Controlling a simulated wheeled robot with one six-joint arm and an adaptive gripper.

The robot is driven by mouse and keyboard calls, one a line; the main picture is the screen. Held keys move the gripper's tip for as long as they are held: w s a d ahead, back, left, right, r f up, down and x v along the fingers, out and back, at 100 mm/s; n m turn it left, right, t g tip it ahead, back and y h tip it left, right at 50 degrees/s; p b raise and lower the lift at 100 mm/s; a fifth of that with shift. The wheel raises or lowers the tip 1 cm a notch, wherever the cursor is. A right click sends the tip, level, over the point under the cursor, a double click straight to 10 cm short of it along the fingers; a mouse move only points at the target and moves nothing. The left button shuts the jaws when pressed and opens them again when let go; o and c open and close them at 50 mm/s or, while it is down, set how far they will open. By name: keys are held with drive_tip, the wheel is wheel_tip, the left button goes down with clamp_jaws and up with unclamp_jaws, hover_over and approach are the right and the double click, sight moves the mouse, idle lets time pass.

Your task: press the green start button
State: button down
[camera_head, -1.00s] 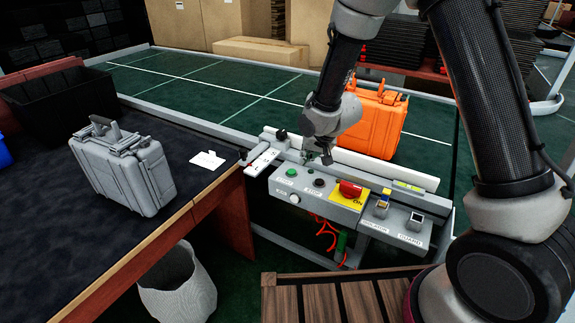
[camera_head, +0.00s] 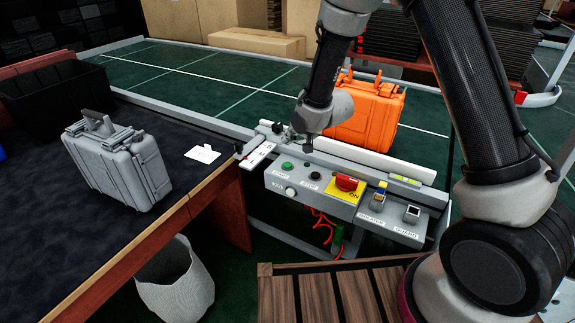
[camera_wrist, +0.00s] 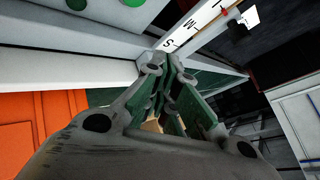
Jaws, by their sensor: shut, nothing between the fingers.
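The green start button (camera_head: 287,166) sits at the upper left of the grey control box (camera_head: 278,184), with a label below it. It also shows at the top edge of the wrist view (camera_wrist: 135,2). My gripper (camera_head: 288,138) is behind the box's upper left, near the conveyor rail, partly hidden by my wrist. In the wrist view my gripper (camera_wrist: 170,72) has its fingers together and empty. Its tips are apart from the green button in both views.
A black button (camera_head: 316,175) and a red knob on a yellow plate (camera_head: 345,184) lie right of the green button. An orange case (camera_head: 368,112) stands on the conveyor behind. A grey case (camera_head: 118,165) stands on the dark table at left.

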sight(290, 163)
drive_tip(key=shift+f, duration=3.35)
drive_tip(key=shift+f, duration=0.4)
